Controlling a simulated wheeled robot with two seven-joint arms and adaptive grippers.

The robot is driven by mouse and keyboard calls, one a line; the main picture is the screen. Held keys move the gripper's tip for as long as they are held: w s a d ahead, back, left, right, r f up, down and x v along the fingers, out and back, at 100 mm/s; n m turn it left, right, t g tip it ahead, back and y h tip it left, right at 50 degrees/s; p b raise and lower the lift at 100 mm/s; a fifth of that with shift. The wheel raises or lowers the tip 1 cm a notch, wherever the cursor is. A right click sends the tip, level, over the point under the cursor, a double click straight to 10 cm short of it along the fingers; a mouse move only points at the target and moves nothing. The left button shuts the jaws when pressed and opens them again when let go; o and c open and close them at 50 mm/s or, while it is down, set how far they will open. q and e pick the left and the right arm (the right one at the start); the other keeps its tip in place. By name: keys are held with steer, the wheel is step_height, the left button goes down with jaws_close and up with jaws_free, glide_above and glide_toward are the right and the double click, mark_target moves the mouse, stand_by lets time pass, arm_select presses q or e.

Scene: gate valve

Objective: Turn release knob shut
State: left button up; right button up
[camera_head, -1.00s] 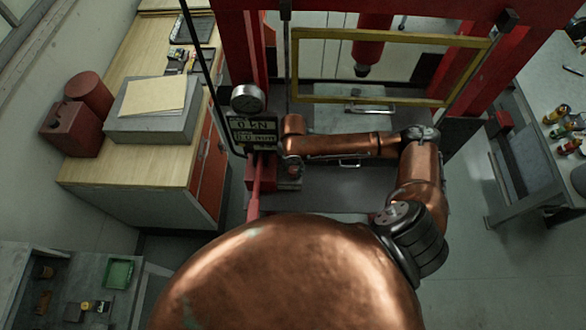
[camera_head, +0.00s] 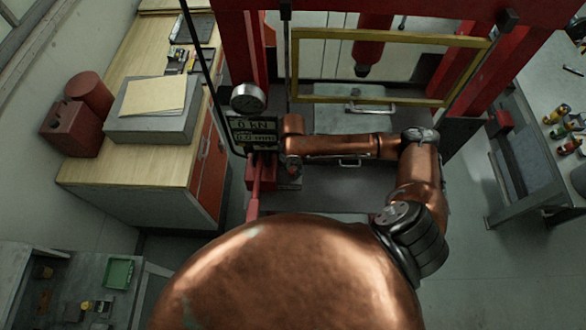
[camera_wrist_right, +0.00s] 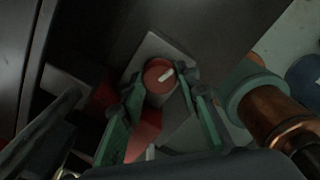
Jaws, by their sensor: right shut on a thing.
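The release knob (camera_wrist_right: 159,75) is a round red knob with a white pointer mark, on a grey plate (camera_wrist_right: 152,50), in the right wrist view. The pointer slants towards the upper right. My right gripper (camera_wrist_right: 164,90) has its green fingers on either side of the knob and is shut on it. In the head view my right gripper (camera_head: 291,170) is small, at the end of my copper arm beside the red pump, and the knob is hard to make out there. My left gripper is in neither view.
A red press frame with a yellow-framed guard (camera_head: 390,36) stands behind my arm. A dial gauge (camera_head: 248,98), a digital display (camera_head: 253,132) and a red pump lever (camera_head: 255,188) are left of my gripper. A wooden-topped bench (camera_head: 85,172) stands further left.

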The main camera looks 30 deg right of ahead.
mark_target(293, 169)
steer(key=m, duration=0.6)
steer(key=shift+w, duration=0.1)
steer(key=m, duration=0.6)
stand_by(0.4)
steer(key=o, duration=1.1)
steer(key=shift+o, duration=0.2)
step_height(293, 169, up, 12)
